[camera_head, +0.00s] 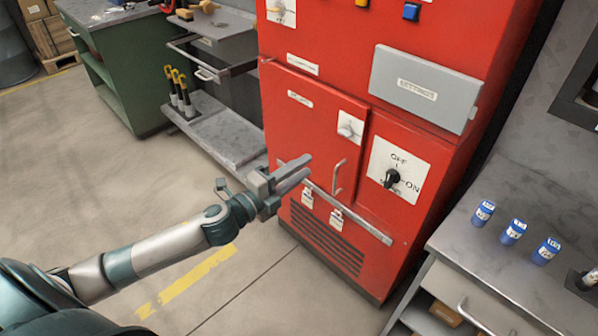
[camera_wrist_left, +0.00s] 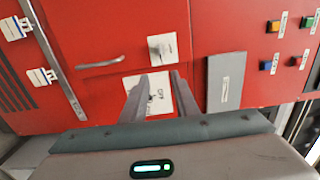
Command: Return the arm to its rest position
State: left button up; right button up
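My left arm comes in from the left in the head view and is stretched out toward the red fire pump cabinet (camera_head: 330,130). My left gripper (camera_head: 308,168) is in front of the cabinet door, left of the door handle. In the left wrist view its two fingers (camera_wrist_left: 157,86) stand apart with nothing between them, and the white OFF/ON switch plate (camera_wrist_left: 157,97) shows behind the gap. In the head view the black knob on the OFF/ON plate (camera_head: 397,172) is clear of the gripper. My right gripper is out of view.
A metal rail (camera_head: 350,215) crosses the cabinet front close to the gripper. A grey flap (camera_head: 420,88) covers part of the upper cabinet. A counter with several blue cans (camera_head: 513,232) stands at right. A green workbench (camera_head: 120,60) is at back left. The left floor is open.

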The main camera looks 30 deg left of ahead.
pick_arm(q)
jog(key=shift+s, duration=0.15)
jog(key=shift+a+f, duration=0.1)
dwell(0.4)
jog(key=s+a+f+n+g+y, duration=0.1)
jog(key=s+f+n+g+y, duration=0.2)
jog(key=f, duration=0.8)
jog(key=s+f+n, duration=0.2)
jog(key=f+n, duration=0.3)
jog(key=f, duration=0.6)
jog(key=s+a+f+n+g+y, duration=0.1)
jog(key=s+f+n+g+y, duration=0.2)
jog(key=f, duration=0.8)
jog(key=s+d+f+n+g, duration=0.2)
jog(key=s+d+f+n, duration=0.2)
jog(key=s+f, duration=0.7)
jog(key=s+d+f+n+g+h, duration=0.1)
jog(key=s+d+f+n+g, duration=0.2)
jog(key=s+f, duration=0.9)
jog(key=s+d+n, duration=0.2)
jog(key=d, duration=0.1)
jog(key=shift+g, duration=0.3)
jog(key=shift+r, duration=0.1)
jog(key=shift+c, duration=0.6)
